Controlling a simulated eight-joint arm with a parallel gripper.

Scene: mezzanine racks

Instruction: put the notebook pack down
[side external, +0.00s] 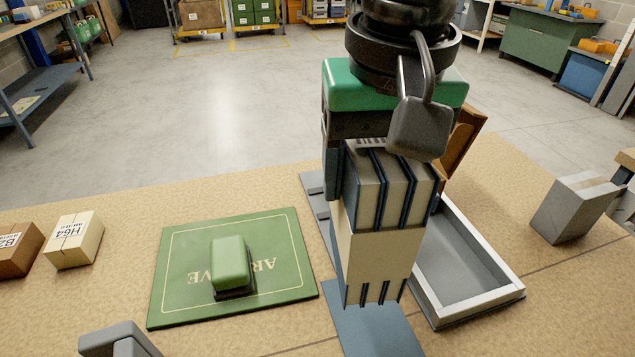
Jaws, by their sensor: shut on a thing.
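The notebook pack (378,255) is several dark-blue-covered notebooks held together by a wide cream band. It stands roughly upright right of centre. My gripper (419,127) reaches down from above and is shut on the pack's upper part. One dark finger shows at the near side; the other is hidden. The pack's lower end shows over a flat blue plate (372,332). I cannot tell whether they touch. A green mat (180,300) with "ARCHIVE" lettering lies to the left, with a green block on a dark base (231,264) on it.
A shallow grey tray (507,292) with a raised rim is just right of the pack. A grey box (573,208) stands farther right. A cream box (75,240) and brown box (18,250) are at the left. A grey object (113,338) is at the front edge.

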